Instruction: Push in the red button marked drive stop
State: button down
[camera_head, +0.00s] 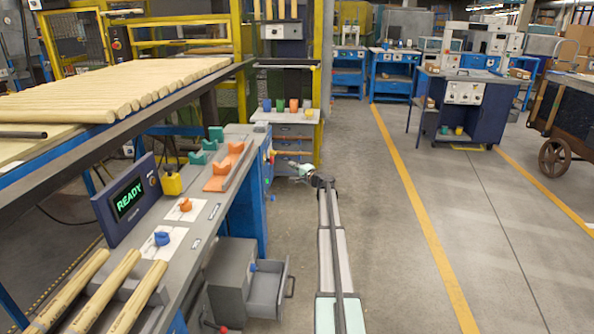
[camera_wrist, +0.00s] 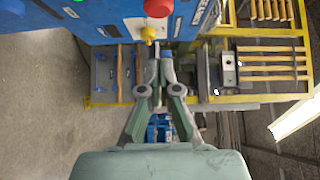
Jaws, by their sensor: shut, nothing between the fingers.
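A round red button (camera_wrist: 158,8) shows at the top edge of the wrist view, partly cut off, on a blue panel (camera_wrist: 105,22). A smaller yellow knob (camera_wrist: 148,33) sits just below it in that view. The labels are too small to read, so I cannot confirm which says drive stop. My gripper (camera_wrist: 159,56) is shut and empty, its tips just below the yellow knob in the wrist view. Whether the tips touch the panel cannot be told; they do not cover the red button. In the head view my gripper (camera_head: 288,162) is beside the end of the blue bench.
A small table (camera_head: 287,118) with coloured cups stands behind.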

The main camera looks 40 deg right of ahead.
aim_at(273, 161)
jog(key=w+a, duration=0.2)
jog(key=w, duration=0.5)
jog(key=shift+w+a+b, duration=0.3)
jog(key=shift+a, duration=0.05)
jog(key=shift+w+a+f+b, duration=0.15)
jog(key=shift+w+a+b, duration=0.55)
jog(key=shift+b, duration=0.2)
jog(key=shift+r, duration=0.2)
